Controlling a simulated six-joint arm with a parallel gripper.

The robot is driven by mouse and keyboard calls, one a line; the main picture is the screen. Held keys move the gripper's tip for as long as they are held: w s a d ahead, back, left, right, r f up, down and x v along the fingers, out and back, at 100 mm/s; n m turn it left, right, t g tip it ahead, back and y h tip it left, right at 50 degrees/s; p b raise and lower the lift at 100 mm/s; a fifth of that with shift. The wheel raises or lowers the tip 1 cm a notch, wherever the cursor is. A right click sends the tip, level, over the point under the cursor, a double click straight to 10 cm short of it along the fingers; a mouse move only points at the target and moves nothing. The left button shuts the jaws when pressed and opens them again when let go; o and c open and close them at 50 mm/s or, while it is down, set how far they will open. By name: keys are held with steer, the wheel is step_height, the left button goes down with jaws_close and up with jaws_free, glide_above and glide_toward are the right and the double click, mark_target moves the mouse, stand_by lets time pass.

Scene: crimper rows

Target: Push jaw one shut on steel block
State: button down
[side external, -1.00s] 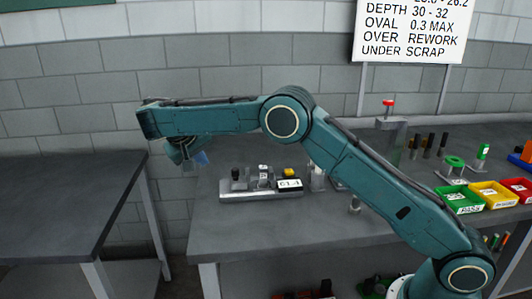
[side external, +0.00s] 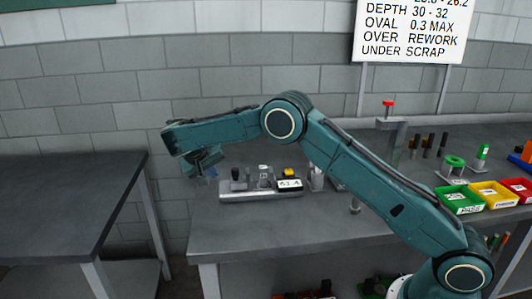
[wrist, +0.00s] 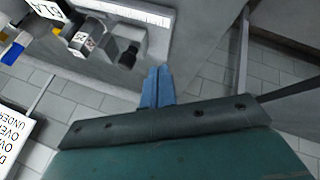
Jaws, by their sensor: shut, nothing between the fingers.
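A steel fixture stands on the bench, its base (side external: 235,197) left of centre in the side view. On it are a dark knobbed piece (side external: 238,175), a grey upright piece with a small white label (side external: 264,176), a yellow piece (side external: 289,172) and a white tag (side external: 290,184). I cannot tell which piece is jaw one or the steel block. In the wrist view the labelled grey piece (wrist: 86,38) and black knob (wrist: 128,57) show. My gripper (side external: 211,178) has its blue fingertips (wrist: 157,72) together and empty, left of the fixture and apart from it.
Green (side external: 460,201), yellow (side external: 492,196) and red bins stand at the right of the bench. A red-topped post (side external: 388,115) stands behind my arm. Another grey table (side external: 65,195) is on the left, across a gap. The front bench top (side external: 270,232) is clear.

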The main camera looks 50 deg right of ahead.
steer(key=d, duration=0.1)
steer(key=d+f, duration=0.1)
steer(key=shift+s+d+f, duration=0.15)
steer(key=shift+d, duration=0.2)
steer(key=shift+s+d, duration=0.2)
steer(key=shift+d, duration=0.3)
steer(key=shift+s+d, duration=0.15)
steer(key=shift+d, duration=0.3)
steer(key=shift+s+d, duration=1.35)
steer(key=shift+d, duration=0.05)
steer(key=shift+w+a, duration=0.15)
steer(key=shift+a, duration=0.3)
steer(key=a, duration=0.1)
steer(key=w+a, duration=0.1)
steer(key=a, duration=0.1)
steer(key=v, duration=1)
